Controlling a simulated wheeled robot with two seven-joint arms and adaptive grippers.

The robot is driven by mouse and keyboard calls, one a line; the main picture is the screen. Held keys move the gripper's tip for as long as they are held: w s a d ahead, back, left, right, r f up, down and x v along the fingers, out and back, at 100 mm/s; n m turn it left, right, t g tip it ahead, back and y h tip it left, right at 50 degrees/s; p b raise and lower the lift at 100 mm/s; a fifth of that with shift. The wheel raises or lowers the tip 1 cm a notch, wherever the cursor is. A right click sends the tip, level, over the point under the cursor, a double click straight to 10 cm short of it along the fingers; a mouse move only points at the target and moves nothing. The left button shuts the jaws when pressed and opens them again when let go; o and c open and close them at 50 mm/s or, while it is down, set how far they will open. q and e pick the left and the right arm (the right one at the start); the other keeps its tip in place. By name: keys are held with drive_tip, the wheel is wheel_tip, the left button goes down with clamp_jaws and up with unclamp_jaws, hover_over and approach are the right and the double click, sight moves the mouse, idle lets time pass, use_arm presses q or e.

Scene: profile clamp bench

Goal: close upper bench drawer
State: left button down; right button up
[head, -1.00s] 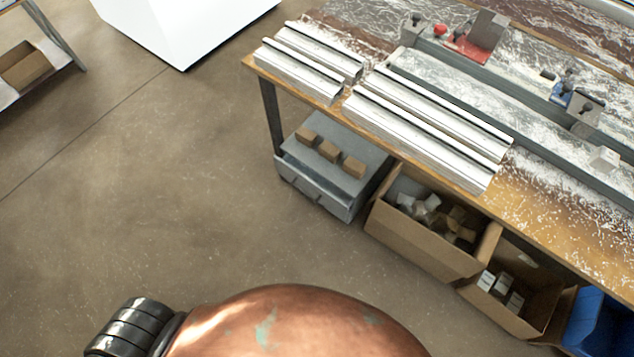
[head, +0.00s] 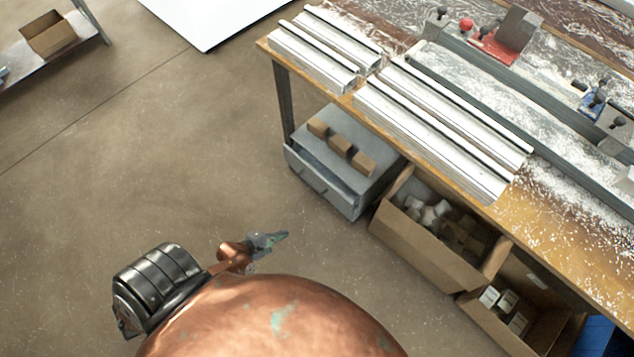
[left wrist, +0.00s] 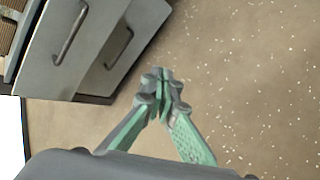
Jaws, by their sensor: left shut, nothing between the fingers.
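The grey drawer cabinet (head: 345,150) stands on the floor under the bench's left end, with its drawer side facing my left arm. In the left wrist view two grey fronts with bar handles show: the upper drawer (left wrist: 62,75) at left and the lower drawer (left wrist: 118,55) beside it. The upper front appears to stand out past the lower one; how far is hard to tell. My left gripper (head: 279,238) is shut and empty, over open floor in front of the cabinet. In the wrist view its fingertips (left wrist: 162,78) are apart from both fronts. My right gripper is out of view.
Wooden blocks (head: 340,146) lie on the cabinet top. Cardboard boxes (head: 422,245) stand right of it under the bench (head: 545,205). Metal profiles (head: 440,130) lie on the bench top. The floor left of the cabinet is clear.

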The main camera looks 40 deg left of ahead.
use_arm(q)
drive_tip(key=w+a+r+n+t+b, duration=0.2)
drive_tip(key=w+a+r+n+t, duration=0.25)
drive_tip(key=w+r+n, duration=0.75)
drive_tip(key=n+y+b, duration=0.1)
drive_tip(key=n+b, duration=0.1)
approach(320, 178)
drive_tip(key=x, duration=0.5)
drive_tip(key=shift+d+f, duration=0.15)
drive_tip(key=shift+f, duration=0.1)
drive_tip(key=shift+w, duration=0.65)
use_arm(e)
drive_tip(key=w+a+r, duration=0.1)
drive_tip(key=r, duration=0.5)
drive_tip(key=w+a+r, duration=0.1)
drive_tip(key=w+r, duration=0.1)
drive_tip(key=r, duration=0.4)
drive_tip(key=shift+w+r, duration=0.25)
